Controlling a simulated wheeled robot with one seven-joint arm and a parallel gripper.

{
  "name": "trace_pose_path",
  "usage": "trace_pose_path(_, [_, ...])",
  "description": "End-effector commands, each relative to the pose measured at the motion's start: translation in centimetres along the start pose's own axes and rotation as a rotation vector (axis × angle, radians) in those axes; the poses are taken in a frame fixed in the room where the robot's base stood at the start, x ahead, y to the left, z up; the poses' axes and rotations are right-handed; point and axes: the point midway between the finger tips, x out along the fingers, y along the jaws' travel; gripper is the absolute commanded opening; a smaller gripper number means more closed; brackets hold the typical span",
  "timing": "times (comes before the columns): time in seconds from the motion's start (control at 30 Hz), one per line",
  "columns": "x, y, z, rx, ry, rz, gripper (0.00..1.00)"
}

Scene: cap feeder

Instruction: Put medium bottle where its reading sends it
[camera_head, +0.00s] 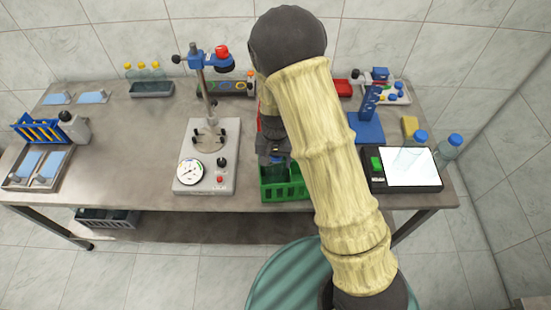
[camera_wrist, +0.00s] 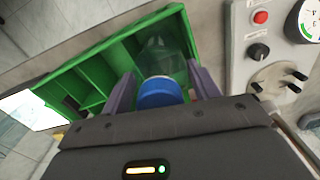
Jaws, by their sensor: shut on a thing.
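My gripper (camera_wrist: 163,88) is shut on a clear bottle (camera_wrist: 160,58) with a blue cap (camera_wrist: 160,92), one finger on each side of the cap. The bottle's body reaches down into one compartment of the green crate (camera_wrist: 92,62), at the end near the gauge. Whether its base touches the floor cannot be told. In the head view my gripper (camera_head: 274,158) is over the green crate (camera_head: 285,191), partly hidden by my arm, and the held bottle is hardly visible. Its size is hard to judge.
A capping stand with a gauge (camera_head: 190,172) is left of the crate. Right are a scale with a lit white plate (camera_head: 432,179) and blue-capped bottles (camera_head: 453,146). A blue stand (camera_head: 368,126) is behind. The front-left tabletop (camera_head: 120,165) is clear.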

Motion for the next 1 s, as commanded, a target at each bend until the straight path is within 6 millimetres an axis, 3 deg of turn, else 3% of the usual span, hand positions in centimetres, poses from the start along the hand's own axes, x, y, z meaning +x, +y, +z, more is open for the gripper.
trace_pose_path(0.17, [0.3, 0.0, 0.0, 0.000, 0.001, 0.000, 0.00])
trace_pose_path(0.2, [0.2, 0.0, 0.0, 0.000, 0.000, 0.000, 0.67])
trace_pose_path(0.3, [0.2, 0.0, 0.0, 0.000, 0.000, 0.000, 0.82])
trace_pose_path(0.7, [-0.3, 0.0, 0.0, 0.000, 0.001, -0.001, 0.82])
trace_pose_path(1.0, [-4.3, -0.1, -0.1, -0.001, 0.004, -0.002, 0.82])
